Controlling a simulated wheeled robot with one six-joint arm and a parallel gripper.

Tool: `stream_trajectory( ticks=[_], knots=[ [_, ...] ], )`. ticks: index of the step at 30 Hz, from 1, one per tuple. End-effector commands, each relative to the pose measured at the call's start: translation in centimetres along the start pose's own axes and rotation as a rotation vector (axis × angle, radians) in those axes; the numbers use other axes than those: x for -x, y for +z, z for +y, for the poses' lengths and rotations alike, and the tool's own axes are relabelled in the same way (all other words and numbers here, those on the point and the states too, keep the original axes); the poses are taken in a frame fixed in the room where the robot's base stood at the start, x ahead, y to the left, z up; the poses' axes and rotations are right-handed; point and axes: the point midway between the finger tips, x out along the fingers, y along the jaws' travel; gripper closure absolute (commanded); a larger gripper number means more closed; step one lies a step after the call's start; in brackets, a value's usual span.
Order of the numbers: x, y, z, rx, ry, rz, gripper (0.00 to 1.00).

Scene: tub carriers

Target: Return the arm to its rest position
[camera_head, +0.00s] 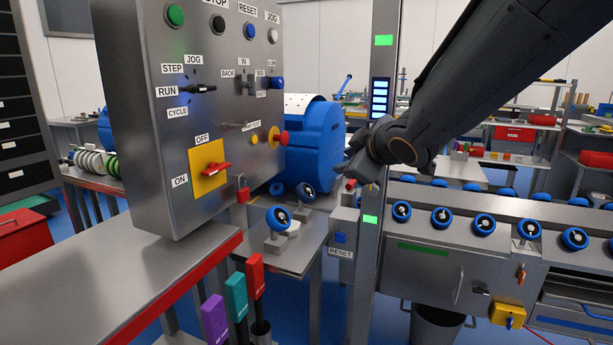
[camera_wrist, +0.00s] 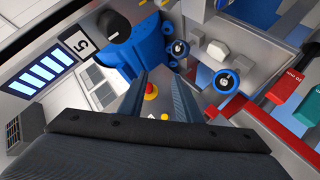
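My arm reaches in from the upper right in the head view. My gripper (camera_head: 358,168) is in front of the upright grey post, to the right of the control panel. In the wrist view the two dark fingers of my gripper (camera_wrist: 162,80) stand apart with nothing held between them. A red and yellow button (camera_wrist: 151,91) shows in the gap, beyond the fingers. In the head view the arm hides part of the post and the bench behind it.
The control panel (camera_head: 215,110) stands close on the left, above a steel table (camera_head: 110,275). The post (camera_head: 375,230) carries a blue-lit display (camera_head: 379,97). A blue machine (camera_head: 315,140) is behind. A conveyor-like bench (camera_head: 430,262) with blue wheels runs right. Coloured handles (camera_head: 236,297) stand at the front.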

Motion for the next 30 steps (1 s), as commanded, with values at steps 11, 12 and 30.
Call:
stream_trajectory(
  ticks=[11,12,30],
  knots=[
    [11.2,18.4,-12.9,-0.69,-0.185,-0.774,0.69],
    [12.8,19.2,-14.5,-0.752,-0.205,-0.842,0.69],
    [20.7,20.6,-21.9,-1.031,-0.316,-1.157,0.69]
  ],
)
